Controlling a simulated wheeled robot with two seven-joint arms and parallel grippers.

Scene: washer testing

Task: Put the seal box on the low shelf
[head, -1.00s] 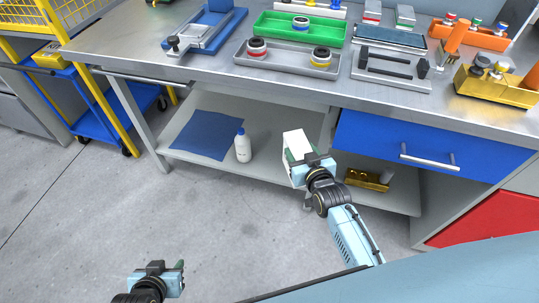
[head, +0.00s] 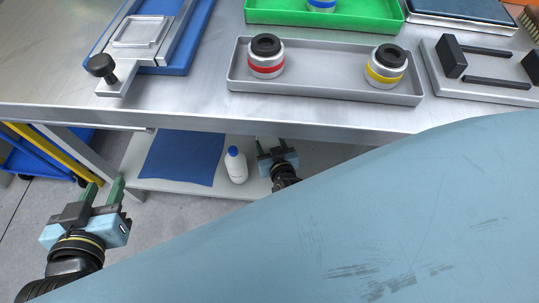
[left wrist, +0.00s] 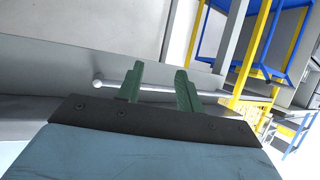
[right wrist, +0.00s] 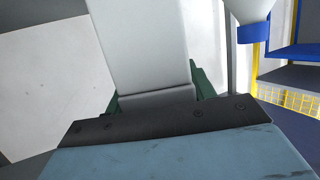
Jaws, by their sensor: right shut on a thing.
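My right gripper (head: 276,155) is under the bench top at the low shelf (head: 205,188), just right of the white bottle. It is shut on the seal box (right wrist: 140,40), a plain white box between the green fingers in the right wrist view. In the head view the box is hard to make out, and I cannot tell whether it touches the shelf. My left gripper (head: 100,192) is open and empty, in front of the bench at the left. Its spread fingers also show in the left wrist view (left wrist: 160,88).
A white bottle (head: 236,165) with a blue cap stands on the shelf, close left of my right gripper. A blue mat (head: 180,157) lies further left. The bench top edge (head: 200,117) overhangs the shelf. A grey tray (head: 325,85) with two banded parts sits above.

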